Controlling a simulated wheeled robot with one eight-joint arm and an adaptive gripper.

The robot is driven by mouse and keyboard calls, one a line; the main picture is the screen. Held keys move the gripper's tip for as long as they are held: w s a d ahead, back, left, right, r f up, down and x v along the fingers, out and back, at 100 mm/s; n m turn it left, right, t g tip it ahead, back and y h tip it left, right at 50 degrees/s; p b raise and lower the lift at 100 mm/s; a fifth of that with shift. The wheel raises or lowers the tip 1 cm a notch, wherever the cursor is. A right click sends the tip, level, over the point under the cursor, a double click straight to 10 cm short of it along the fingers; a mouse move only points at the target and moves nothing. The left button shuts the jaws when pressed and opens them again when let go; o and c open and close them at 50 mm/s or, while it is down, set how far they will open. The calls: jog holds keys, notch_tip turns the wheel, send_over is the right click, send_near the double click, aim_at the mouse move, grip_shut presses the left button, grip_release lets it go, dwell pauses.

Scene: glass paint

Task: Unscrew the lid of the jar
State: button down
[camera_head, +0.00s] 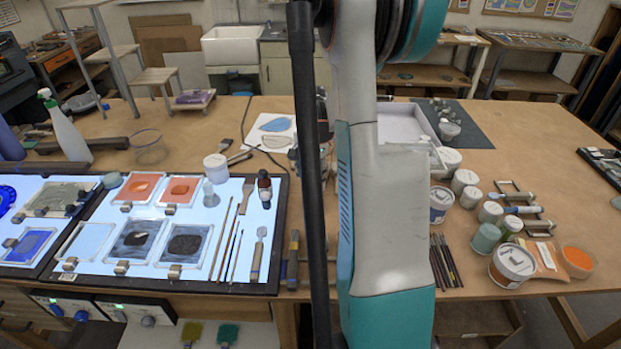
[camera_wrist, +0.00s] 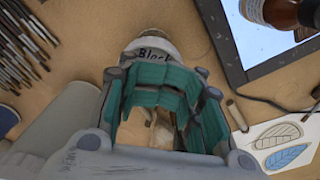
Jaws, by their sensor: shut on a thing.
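A pale jar (camera_wrist: 153,47) with a "Black" label shows just past my fingertips in the wrist view. My gripper (camera_wrist: 158,75), with teal finger pads, is shut on this jar. The fingers cover part of it, and I cannot tell whether they press on the lid or the body. In the head view my arm stands in front of the gripper and hides most of it, and I cannot make out the held jar there.
A lit light panel (camera_head: 216,262) with framed glass pieces and brushes lies at the left. A spray bottle (camera_head: 64,130) stands at the back left. Brushes (camera_wrist: 22,45) lie near the gripper.

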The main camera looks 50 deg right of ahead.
jog(key=n, duration=0.4)
jog(key=shift+s+a+f+n+b, duration=0.1)
jog(key=shift+a+n+b, duration=0.05)
jog(key=shift+n+b, duration=0.25)
jog(key=n, duration=0.4)
jog(key=shift+s+a+b, duration=0.1)
jog(key=shift+a+b, duration=0.05)
jog(key=shift+b, duration=0.2)
jog(key=shift+n, duration=0.6)
jog(key=n, duration=0.4)
jog(key=shift+s+a+b, duration=0.15)
jog(key=shift+b, duration=0.15)
jog(key=shift+n, duration=0.6)
